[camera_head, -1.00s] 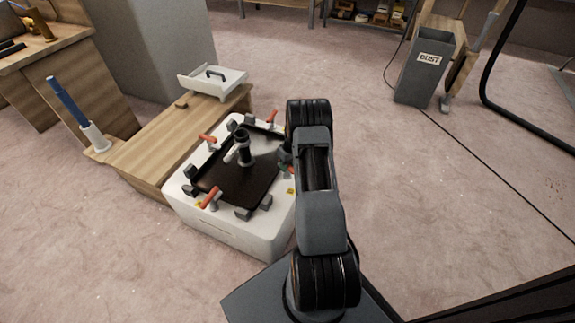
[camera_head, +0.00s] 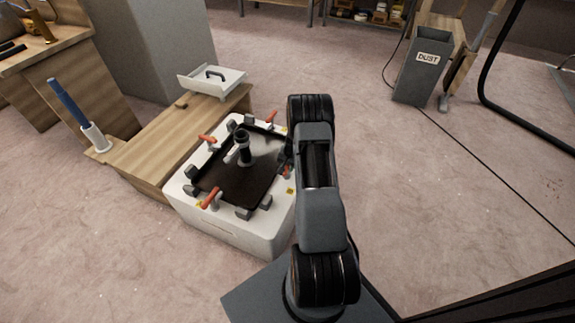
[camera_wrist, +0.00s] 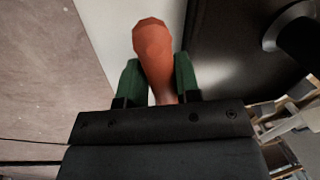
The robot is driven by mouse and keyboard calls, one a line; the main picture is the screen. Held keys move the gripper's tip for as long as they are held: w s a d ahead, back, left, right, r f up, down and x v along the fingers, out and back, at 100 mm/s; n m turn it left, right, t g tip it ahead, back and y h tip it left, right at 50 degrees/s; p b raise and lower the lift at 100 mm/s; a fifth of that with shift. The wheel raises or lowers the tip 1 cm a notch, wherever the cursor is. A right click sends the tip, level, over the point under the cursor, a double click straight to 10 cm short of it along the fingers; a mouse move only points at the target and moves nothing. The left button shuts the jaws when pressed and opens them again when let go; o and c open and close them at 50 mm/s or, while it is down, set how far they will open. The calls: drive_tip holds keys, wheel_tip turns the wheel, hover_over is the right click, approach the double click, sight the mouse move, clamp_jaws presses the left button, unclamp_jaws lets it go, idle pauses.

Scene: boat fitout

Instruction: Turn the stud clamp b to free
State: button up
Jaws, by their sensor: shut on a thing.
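A white box-shaped stand (camera_head: 235,228) holds a dark tray (camera_head: 235,188) with several orange-handled clamps around it. In the wrist view, the green fingers of my gripper (camera_wrist: 158,80) are shut on one orange clamp handle (camera_wrist: 152,42), one finger on each side. In the head view, this handle (camera_head: 287,171) is at the right side of the stand, and my arm hides most of the gripper. Other orange handles show at the front left (camera_head: 211,198), back left (camera_head: 207,138) and back right (camera_head: 271,117). I cannot read any letter marking a clamp.
A dark upright fitting (camera_head: 243,148) stands on the tray. Grey blocks sit around the tray's edge. A wooden bench (camera_head: 165,150) adjoins the stand, with a white handled tray (camera_head: 212,80) on it. A grey dust bin (camera_head: 422,70) is far right. The carpet right of my arm is clear.

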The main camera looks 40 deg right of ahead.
drive_tip(key=shift+m, duration=1)
drive_tip(key=o, duration=0.9)
drive_tip(key=shift+r+p, duration=0.1)
drive_tip(key=shift+p, duration=0.2)
wheel_tip(320, 180, up, 13)
drive_tip(key=s+d+p, duration=0.1)
drive_tip(key=s+p, duration=0.1)
drive_tip(key=p, duration=0.2)
drive_tip(key=shift+s+d+r, duration=0.15)
drive_tip(key=shift+s, duration=0.05)
drive_tip(key=shift+r, duration=0.1)
